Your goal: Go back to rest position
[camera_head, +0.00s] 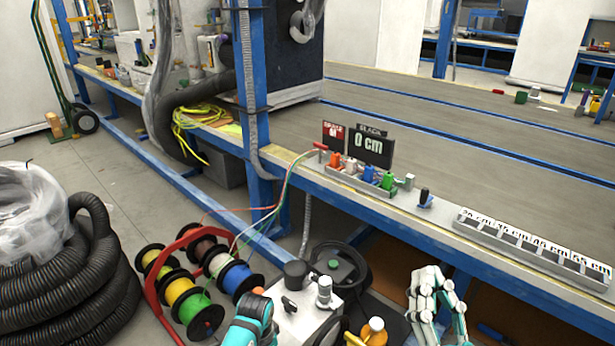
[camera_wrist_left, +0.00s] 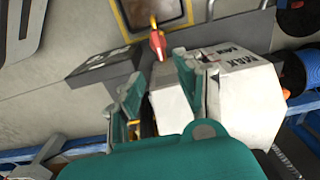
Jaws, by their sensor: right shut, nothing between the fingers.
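My right gripper (camera_head: 432,282) shows at the bottom right of the head view, in front of the workbench (camera_head: 470,120). It is shut and holds nothing. It is apart from the grey slotted tray (camera_head: 530,250) on the bench edge. A teal part of my left arm (camera_head: 250,322) shows at the bottom centre of the head view; its fingertips cannot be made out there. In the left wrist view the two fingers of my left gripper (camera_wrist_left: 157,82) stand apart, with a white box (camera_wrist_left: 240,95) behind them. I see nothing held between them.
Wire spools (camera_head: 185,290) on a red rack and a coiled black hose (camera_head: 70,270) stand on the floor at left. A blue post (camera_head: 255,90) rises at the bench. Coloured connectors (camera_head: 365,175) sit along its front edge.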

